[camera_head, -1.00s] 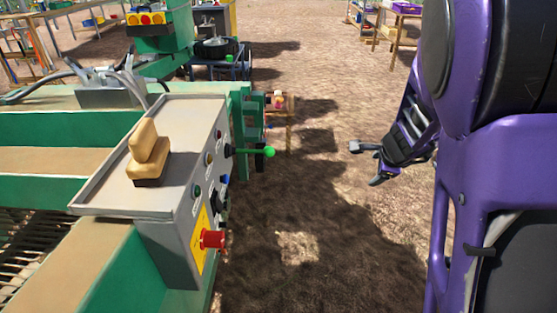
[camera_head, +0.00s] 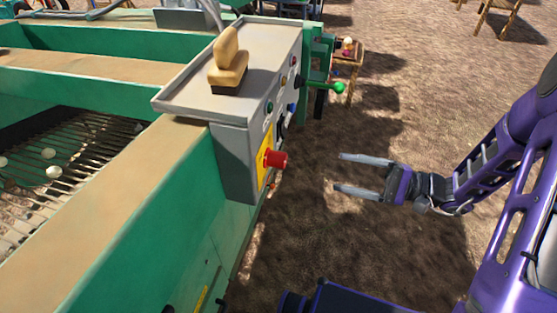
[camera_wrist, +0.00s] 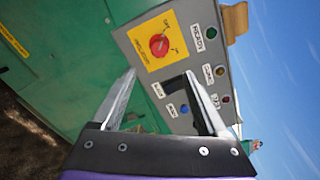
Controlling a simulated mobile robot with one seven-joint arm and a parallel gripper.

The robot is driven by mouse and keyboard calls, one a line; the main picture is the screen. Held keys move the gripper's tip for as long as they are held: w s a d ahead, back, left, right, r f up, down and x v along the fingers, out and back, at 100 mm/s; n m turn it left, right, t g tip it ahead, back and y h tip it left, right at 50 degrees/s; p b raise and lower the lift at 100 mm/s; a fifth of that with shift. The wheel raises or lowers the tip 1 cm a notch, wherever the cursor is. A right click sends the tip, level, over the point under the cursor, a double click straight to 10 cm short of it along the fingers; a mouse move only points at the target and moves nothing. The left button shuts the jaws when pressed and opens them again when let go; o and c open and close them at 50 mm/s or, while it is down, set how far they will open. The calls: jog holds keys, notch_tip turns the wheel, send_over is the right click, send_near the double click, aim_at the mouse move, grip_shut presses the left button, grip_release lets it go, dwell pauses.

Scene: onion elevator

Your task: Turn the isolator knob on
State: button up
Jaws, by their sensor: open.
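The isolator knob (camera_head: 274,159) is red and sits on a yellow plate on the side face of the grey control box (camera_head: 236,150). In the wrist view the red knob (camera_wrist: 159,45) shows face-on, on its yellow plate (camera_wrist: 157,43) with ON and OFF marks. My gripper (camera_head: 352,174) is open and empty, to the right of the knob and apart from it, with its fingers pointing left towards the box. In the wrist view my gripper's fingers (camera_wrist: 160,90) spread below the knob, with nothing between them.
Buttons, including a blue one (camera_wrist: 184,110) and a green one (camera_wrist: 211,32), share the panel. A green-balled lever (camera_head: 339,88) sticks out beyond the box. A brush (camera_head: 229,66) lies on top. The dirt ground right of the machine (camera_head: 330,230) is clear.

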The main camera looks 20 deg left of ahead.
aim_at(286, 161)
jog(key=a, duration=0.5)
jog(key=s+a, duration=0.1)
jog(key=a, duration=0.9)
jog(key=shift+s+a+b, duration=0.3)
jog(key=shift+s, duration=0.1)
grip_shut()
